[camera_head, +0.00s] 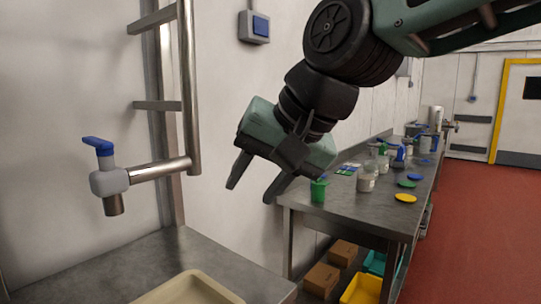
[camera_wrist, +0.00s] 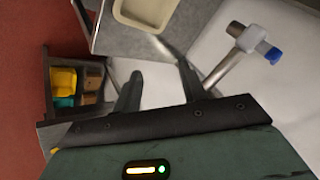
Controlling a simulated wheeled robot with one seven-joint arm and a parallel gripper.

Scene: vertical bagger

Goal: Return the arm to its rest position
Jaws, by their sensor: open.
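My gripper (camera_head: 254,188) hangs in mid-air in the head view, its two dark fingers spread and pointing down to the left. Nothing is between them. It is above the gap between the near steel table and the long bench. In the wrist view my gripper (camera_wrist: 160,82) also shows open and empty, with pale wall behind its fingers. My arm reaches in from the upper right.
A pipe valve with a blue handle (camera_head: 98,146) juts from the wall at left. A beige tray (camera_head: 190,288) lies on the near steel table (camera_head: 110,265). The long bench (camera_head: 345,212) holds jars and coloured lids, with boxes and bins below. Red floor (camera_head: 480,235) is clear at right.

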